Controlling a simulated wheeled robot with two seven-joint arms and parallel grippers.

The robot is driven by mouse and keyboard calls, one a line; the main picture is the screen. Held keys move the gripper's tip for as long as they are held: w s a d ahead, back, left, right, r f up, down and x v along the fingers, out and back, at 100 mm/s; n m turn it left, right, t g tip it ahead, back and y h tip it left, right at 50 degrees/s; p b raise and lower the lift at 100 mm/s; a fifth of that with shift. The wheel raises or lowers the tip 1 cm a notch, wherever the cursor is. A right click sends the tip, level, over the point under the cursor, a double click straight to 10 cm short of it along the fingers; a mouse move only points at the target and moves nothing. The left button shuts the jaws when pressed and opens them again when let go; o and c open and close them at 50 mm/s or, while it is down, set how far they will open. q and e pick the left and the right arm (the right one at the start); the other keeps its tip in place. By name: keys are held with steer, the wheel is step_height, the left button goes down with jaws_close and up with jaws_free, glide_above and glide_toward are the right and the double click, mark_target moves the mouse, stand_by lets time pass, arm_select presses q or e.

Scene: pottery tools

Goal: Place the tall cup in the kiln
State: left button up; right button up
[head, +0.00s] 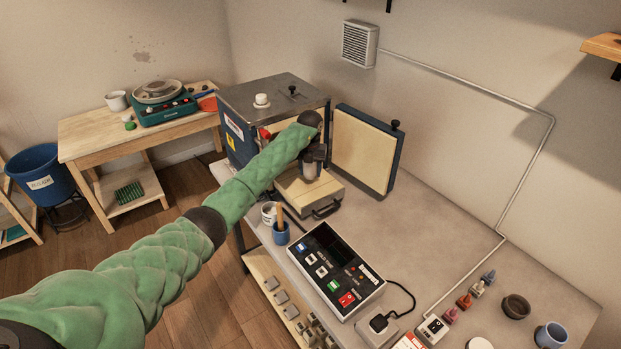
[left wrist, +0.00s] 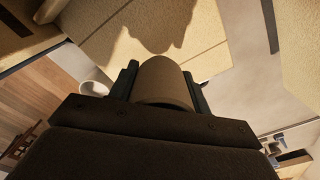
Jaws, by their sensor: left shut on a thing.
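My left gripper (head: 313,160) reaches in from the left and points down in front of the open kiln (head: 273,96). It is shut on the tall cup (head: 310,172), a plain grey-brown cylinder held between the fingers. The cup also shows in the left wrist view (left wrist: 164,78), with a finger on each side. The kiln's door (head: 364,150) stands open to the right. A pale slab with a handle (head: 330,193) lies below the cup at the kiln's front; I cannot tell whether the cup touches it. My arm hides much of the kiln opening. My right gripper is out of view.
A control box (head: 335,270) stands on the grey bench in front of the kiln. A white mug (head: 268,213) and a blue tool cup (head: 281,234) sit left of it.

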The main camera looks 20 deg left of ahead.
mark_target(311, 177)
arm_select(q)
steer(key=shift+f+b, duration=0.5)
steer(key=shift+f, duration=1.45)
steer(key=shift+f, duration=0.15)
steer(key=o, duration=1)
steer(key=shift+o, duration=0.2)
